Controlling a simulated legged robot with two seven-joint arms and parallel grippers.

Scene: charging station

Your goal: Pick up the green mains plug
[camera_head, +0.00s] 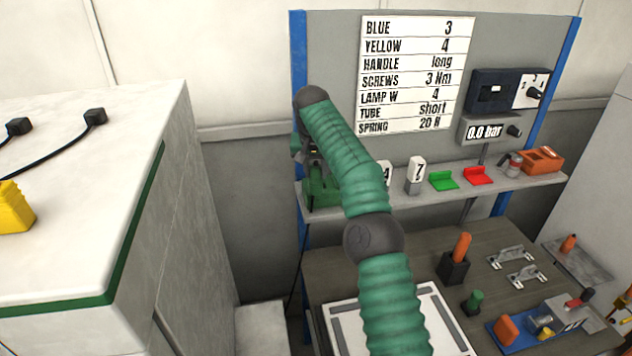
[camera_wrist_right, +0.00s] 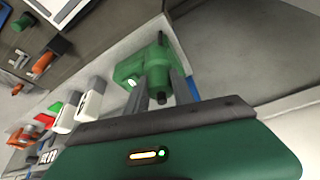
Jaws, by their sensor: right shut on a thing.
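The green mains plug (camera_wrist_right: 157,56) shows in the right wrist view between the two grey fingers of my right gripper (camera_wrist_right: 161,84), which is shut on it. In the head view my right gripper (camera_head: 311,158) is at the left end of the shelf, mostly hidden behind my own green arm. A green body (camera_head: 322,192) shows just under it on the shelf; I cannot tell there where plug and any socket part meet. My left gripper is not in view.
The shelf (camera_head: 520,187) also carries white numbered blocks (camera_head: 415,176), a green piece (camera_head: 443,180), a red piece (camera_head: 478,176) and an orange box (camera_head: 541,160). A blue post (camera_head: 298,50) stands close to my gripper. A white cabinet (camera_head: 90,220) with black plugs is at left.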

